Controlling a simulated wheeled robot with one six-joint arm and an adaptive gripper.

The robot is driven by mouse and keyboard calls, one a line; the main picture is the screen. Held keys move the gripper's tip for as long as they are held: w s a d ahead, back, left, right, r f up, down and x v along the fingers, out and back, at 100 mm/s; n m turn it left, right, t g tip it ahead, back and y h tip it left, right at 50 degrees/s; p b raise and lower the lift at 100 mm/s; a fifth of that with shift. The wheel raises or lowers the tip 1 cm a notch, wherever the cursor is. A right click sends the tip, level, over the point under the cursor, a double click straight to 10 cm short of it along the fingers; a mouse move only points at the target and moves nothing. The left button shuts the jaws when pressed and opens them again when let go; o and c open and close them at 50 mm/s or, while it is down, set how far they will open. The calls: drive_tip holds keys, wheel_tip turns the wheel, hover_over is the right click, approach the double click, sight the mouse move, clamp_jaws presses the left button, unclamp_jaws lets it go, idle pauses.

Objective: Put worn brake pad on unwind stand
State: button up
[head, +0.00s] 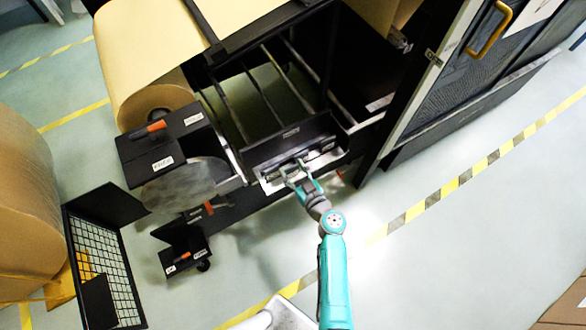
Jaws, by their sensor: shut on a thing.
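My gripper (298,175) is at the pale metal strip (326,158) along the front of the black unwind stand. Its fingers are closed on a small part at that strip; the fingers hide most of it, and I cannot tell whether it is a handle or the worn brake pad. The black unwind stand (292,140) has an open frame with several metal bars behind its labelled front panel. No brake pad can be made out clearly elsewhere.
A kraft roll (143,60) is at the upper left, with a grey disc (185,184) below it. A wire-mesh panel (98,250) and another large roll (25,190) stand left. A dark cabinet (440,100) stands right. The floor at lower right is mostly clear.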

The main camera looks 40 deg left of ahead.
drive_tip(key=o, duration=1.2)
drive_tip(key=shift+f, duration=0.1)
drive_tip(key=v, duration=1.2)
drive_tip(key=shift+s, duration=0.1)
